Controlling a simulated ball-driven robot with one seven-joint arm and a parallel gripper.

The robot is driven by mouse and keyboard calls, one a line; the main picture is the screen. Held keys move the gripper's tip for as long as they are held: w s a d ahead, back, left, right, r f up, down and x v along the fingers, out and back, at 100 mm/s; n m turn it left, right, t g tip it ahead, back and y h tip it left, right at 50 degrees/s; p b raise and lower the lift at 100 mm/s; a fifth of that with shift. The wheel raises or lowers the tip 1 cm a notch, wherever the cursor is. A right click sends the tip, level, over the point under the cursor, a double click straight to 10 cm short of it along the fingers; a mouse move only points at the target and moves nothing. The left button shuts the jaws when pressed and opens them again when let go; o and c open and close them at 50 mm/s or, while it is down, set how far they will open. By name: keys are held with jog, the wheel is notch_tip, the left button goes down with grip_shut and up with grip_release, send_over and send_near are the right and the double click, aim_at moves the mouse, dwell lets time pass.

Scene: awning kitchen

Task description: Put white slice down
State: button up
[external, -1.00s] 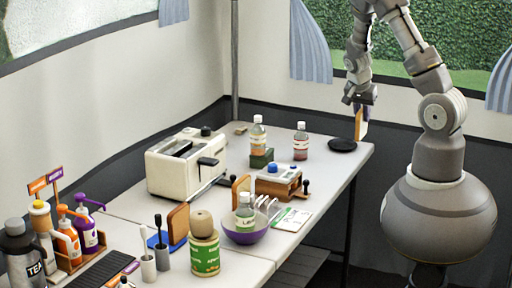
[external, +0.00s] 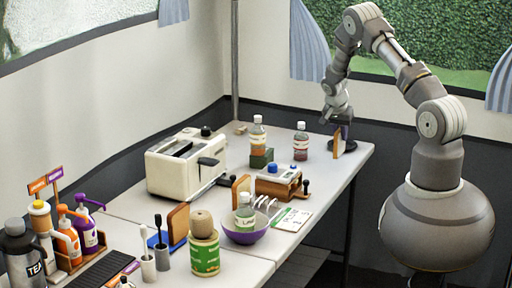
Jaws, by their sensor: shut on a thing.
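The slice (external: 337,143) is a thin upright piece with a tan-brown face, at the far right end of the table. My gripper (external: 338,122) is above it, pointing down, and is shut on its upper part. The slice hangs low, at or just above the black round plate (external: 350,147), and hides part of it. I cannot tell whether its lower edge touches the plate or the table. The fingertips are small and partly hidden here.
Two bottles, one pale (external: 258,135) and one reddish (external: 300,142), stand left of the slice. A cream toaster (external: 185,165), a wooden box (external: 279,182) and a purple bowl (external: 245,233) are nearer. Bare table (external: 335,178) lies in front of the plate.

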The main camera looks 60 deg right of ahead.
jog(key=shift+w+d+f+b, duration=0.3)
jog(key=shift+w+f, duration=0.05)
jog(key=shift+f, duration=0.25)
jog(key=shift+w+d+f+b, duration=0.3)
jog(key=shift+f, duration=0.35)
jog(key=shift+w+d+f+b, duration=0.3)
jog(key=shift+w+f, duration=0.05)
jog(key=shift+f, duration=0.25)
jog(key=shift+f, duration=0.2)
jog(key=o, duration=0.8)
jog(key=shift+r, duration=0.1)
